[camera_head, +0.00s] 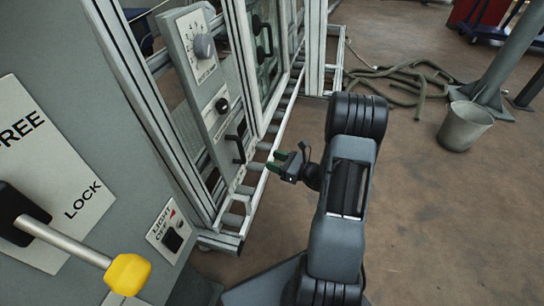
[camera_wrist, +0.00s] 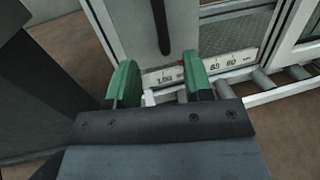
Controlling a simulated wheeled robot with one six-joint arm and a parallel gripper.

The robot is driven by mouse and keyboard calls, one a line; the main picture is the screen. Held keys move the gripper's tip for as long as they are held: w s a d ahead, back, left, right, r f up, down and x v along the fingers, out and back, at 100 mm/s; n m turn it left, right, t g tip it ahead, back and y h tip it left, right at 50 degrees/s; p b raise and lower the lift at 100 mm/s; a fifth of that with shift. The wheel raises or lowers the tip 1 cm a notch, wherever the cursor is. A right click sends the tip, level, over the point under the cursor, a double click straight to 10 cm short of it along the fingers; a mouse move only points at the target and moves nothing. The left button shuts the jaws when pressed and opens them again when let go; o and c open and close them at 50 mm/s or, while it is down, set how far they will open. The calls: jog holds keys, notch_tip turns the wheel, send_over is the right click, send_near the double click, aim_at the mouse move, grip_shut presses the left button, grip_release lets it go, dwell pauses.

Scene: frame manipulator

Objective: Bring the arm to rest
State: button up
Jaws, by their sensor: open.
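My arm is folded in the middle of the head view, with its upper joint raised. My gripper (camera_head: 277,160) points left toward the aluminium frame (camera_head: 233,60), near the lower end of its control panel. Its green fingers (camera_wrist: 158,84) stand apart in the wrist view with nothing between them. Beyond the fingers, the wrist view shows a dark bar handle (camera_wrist: 160,25) on a grey panel and a scale strip (camera_wrist: 205,67) with numbers. The fingers appear apart from the handle.
A panel with a FREE/LOCK lever, its yellow knob (camera_head: 128,274) sticking out, stands at lower left. A light switch (camera_head: 172,238) is beside it. A roller rail (camera_head: 262,180) runs along the frame. A bucket (camera_head: 465,126) and hoses (camera_head: 405,80) are at right. Open floor lies right of my arm.

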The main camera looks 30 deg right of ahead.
jog(key=s+a+r+n+g+p, duration=0.35)
jog(key=a+r+n+p, duration=0.2)
jog(key=r, duration=0.25)
jog(key=s+a+r+n+g+p, duration=0.3)
jog(key=a+r+n+g+p, duration=0.15)
jog(key=r+p, duration=0.35)
jog(key=s+a+r+n+g+p, duration=0.4)
jog(key=r+n+g+p, duration=0.15)
jog(key=r, duration=0.35)
jog(key=s+d+r+n+t+h+p, duration=0.1)
jog(key=r+n+h+p, duration=0.4)
jog(key=r, duration=0.5)
jog(key=s+d+r+n+t+h+p, duration=0.2)
jog(key=s+r+n+h+p, duration=0.3)
jog(key=r+p, duration=0.5)
jog(key=r+n+h, duration=0.1)
jog(key=n, duration=0.1)
jog(key=shift+d+r+n, duration=0.3)
jog(key=shift+d+n, duration=0.05)
jog(key=shift+c, duration=0.3)
